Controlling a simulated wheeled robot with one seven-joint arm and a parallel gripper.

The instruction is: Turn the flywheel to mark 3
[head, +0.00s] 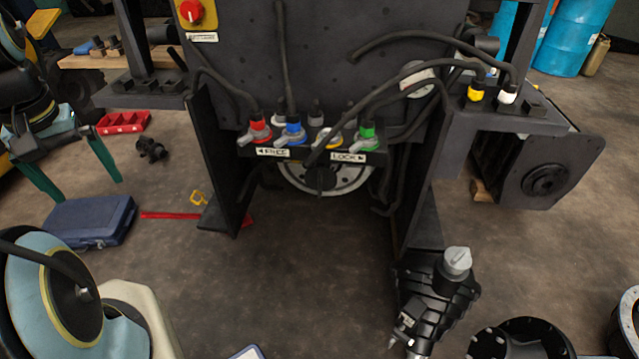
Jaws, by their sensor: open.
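The flywheel (350,184) is a grey metal ring with a dark centre. Only its lower part shows, below the black panel and behind the dark bar with the lock labels. I cannot make out any number marks on it. The label FREE (273,152) has an arrow to the left; the label LOCK (348,157) has an arrow to the right. A dark handle slants between them, and its exact setting is unclear. My gripper (90,191) is at the left, with two teal fingers spread apart and nothing held. It is far from the flywheel.
Red, blue, yellow and green fittings (292,133) with grey handles and hoses sit above the flywheel. Dark side plates (219,165) flank the open floor below. A blue case (88,221) and red tray (124,122) lie left. A black unit (437,286) stands front right.

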